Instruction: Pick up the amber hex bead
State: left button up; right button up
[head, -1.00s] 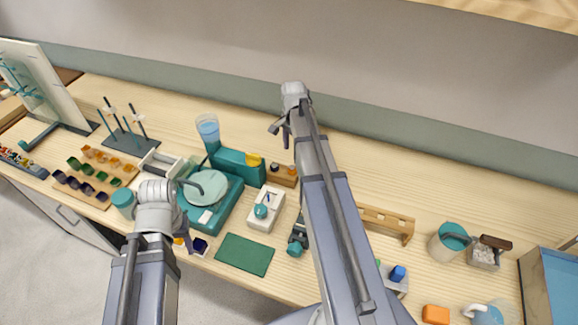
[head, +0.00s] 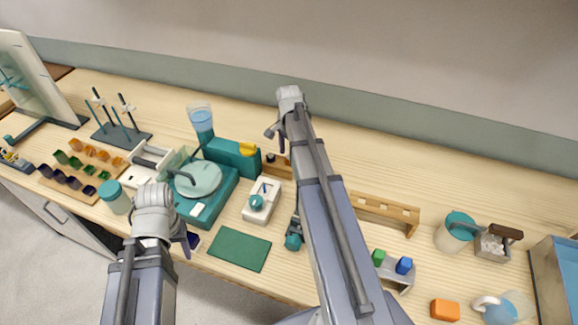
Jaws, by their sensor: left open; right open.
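A wooden bead board (head: 97,196) at the left of the bench holds short rows of hex-shaped pieces in amber (head: 90,151), green (head: 75,163) and dark purple (head: 73,182). Which amber piece is the task's bead, I cannot tell. My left gripper (head: 188,243) hangs over the bench's front edge, right of the bead board, open; its fingers are partly hidden by its own wrist. My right gripper (head: 277,139) is open above the back middle of the bench, apart from the beads.
A teal jar (head: 115,197) stands between the bead board and my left gripper. A teal device with a round plate (head: 198,179) and a green mat (head: 239,250) lie right of it. A rod stand (head: 121,134) is behind the board.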

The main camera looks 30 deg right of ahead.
jog(key=shift+f, duration=0.6)
jog(key=shift+r, duration=0.1)
grip_shut()
